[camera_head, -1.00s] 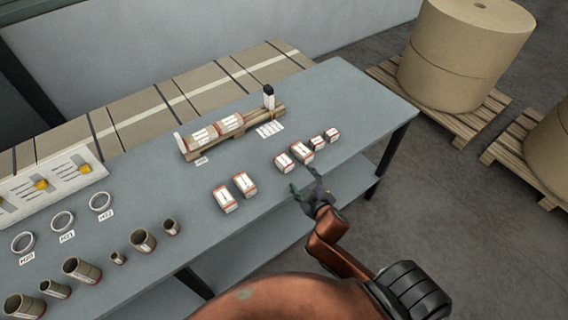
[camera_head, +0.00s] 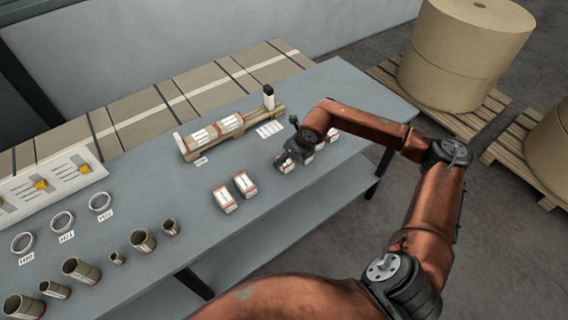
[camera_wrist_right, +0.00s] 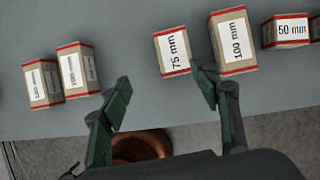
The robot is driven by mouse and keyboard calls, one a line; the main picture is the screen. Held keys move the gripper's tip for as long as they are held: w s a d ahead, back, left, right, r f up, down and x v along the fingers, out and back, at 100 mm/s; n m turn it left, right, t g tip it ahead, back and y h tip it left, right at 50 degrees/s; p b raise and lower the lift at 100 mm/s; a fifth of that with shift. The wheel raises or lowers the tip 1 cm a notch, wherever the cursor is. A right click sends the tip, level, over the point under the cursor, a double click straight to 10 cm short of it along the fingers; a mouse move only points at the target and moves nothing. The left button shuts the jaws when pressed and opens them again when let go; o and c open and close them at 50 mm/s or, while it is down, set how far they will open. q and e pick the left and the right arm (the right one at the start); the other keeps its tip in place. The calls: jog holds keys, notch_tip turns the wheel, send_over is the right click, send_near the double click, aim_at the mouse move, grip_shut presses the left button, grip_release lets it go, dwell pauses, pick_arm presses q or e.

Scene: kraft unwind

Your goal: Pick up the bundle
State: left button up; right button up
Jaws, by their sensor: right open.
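Several small kraft bundles with white labels and red edges stand on the grey table. In the right wrist view one reads 75 mm (camera_wrist_right: 172,52), a taller one reads 100 mm (camera_wrist_right: 233,42), and another reads 50 mm (camera_wrist_right: 287,31). A pair stands apart at left, a left bundle (camera_wrist_right: 42,83) and a right bundle (camera_wrist_right: 77,70); the pair also shows in the head view (camera_head: 224,200). My right gripper (camera_wrist_right: 163,92) is open and empty, its right finger close to the 75 mm and 100 mm bundles. In the head view my arm partly hides these bundles. My left gripper is out of view.
A wooden cradle (camera_head: 196,154) with wrapped rolls and a black-capped bottle (camera_head: 268,97) stands behind the bundles. Cardboard tubes (camera_head: 143,240), rings (camera_head: 100,201) and a white panel (camera_head: 70,172) are at left. Large paper rolls (camera_head: 462,55) stand on pallets at right.

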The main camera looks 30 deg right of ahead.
aim_at(286, 162)
jog(key=shift+w+d+f+h, duration=0.15)
jog(key=shift+d+h, duration=0.1)
jog(key=shift+d, duration=0.3)
jog(key=shift+w+d+f+h, duration=0.15)
jog(key=shift+d+h, duration=0.1)
jog(key=shift+d, duration=0.3)
jog(key=x, duration=0.7)
jog(key=shift+w+a+r, duration=0.1)
jog(key=shift+w+a, duration=0.05)
jog(key=shift+a, duration=0.1)
jog(key=shift+c, duration=0.3)
jog(key=c, duration=1.5)
